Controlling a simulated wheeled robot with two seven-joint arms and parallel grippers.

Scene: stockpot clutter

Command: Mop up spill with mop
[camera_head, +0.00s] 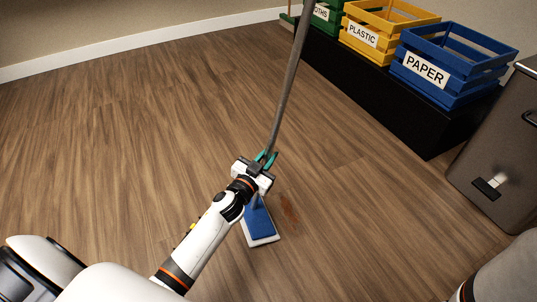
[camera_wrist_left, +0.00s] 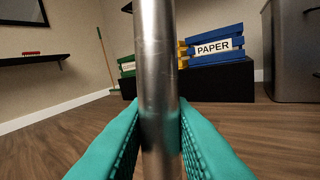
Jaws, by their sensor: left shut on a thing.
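The mop has a long grey metal handle (camera_head: 288,85) and a flat blue head with a white pad (camera_head: 260,224) that rests on the wood floor. My left gripper (camera_head: 265,159) is shut on the mop handle, low down above the head. In the left wrist view, its teal fingers (camera_wrist_left: 158,145) press on both sides of the handle (camera_wrist_left: 158,75). The spill (camera_head: 289,209) is a faint reddish-brown patch on the floor, just right of the mop head. My right gripper is out of view; a piece of white arm shows at the lower right.
A black bench (camera_head: 385,95) at the upper right holds a blue PAPER crate (camera_head: 425,72), a yellow PLASTIC crate (camera_head: 360,36) and a green crate (camera_head: 327,15). A grey bin (camera_head: 495,150) stands at the right. The floor at left (camera_head: 110,130) is clear. A broom (camera_wrist_left: 105,55) leans on the wall.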

